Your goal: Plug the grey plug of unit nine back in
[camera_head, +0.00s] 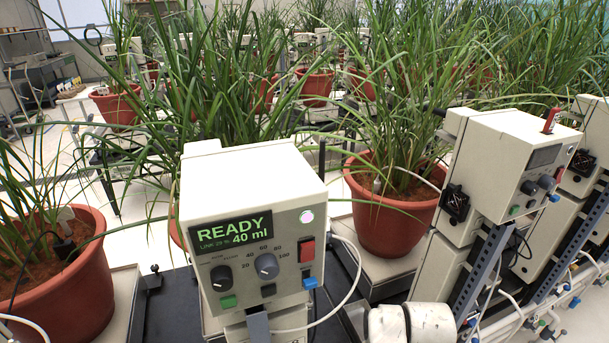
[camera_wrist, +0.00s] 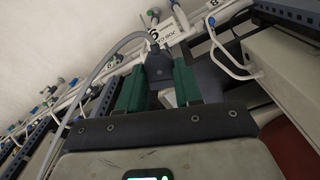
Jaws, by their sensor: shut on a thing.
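In the wrist view my gripper (camera_wrist: 159,72) has its two green fingers closed on the sides of a dark grey plug (camera_wrist: 158,62). A grey cable (camera_wrist: 105,62) leaves the plug's far end and curves down to the left. A pale piece shows between the fingers below the plug; I cannot tell what it is. A white label (camera_wrist: 165,35) behind the plug bears a digit that reads as nine when turned over. The socket is not clearly visible. In the head view a cream control unit (camera_head: 255,185) shows READY, 40 ml; its unit number is not readable. My gripper is outside that view.
In the wrist view, a white rail with hoses and blue and green fittings (camera_wrist: 72,83) runs behind the plug, beside dark perforated posts (camera_wrist: 225,15). In the head view, potted plants (camera_head: 385,205) and another cream unit (camera_head: 515,150) crowd the sides. Leaves overhang the units.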

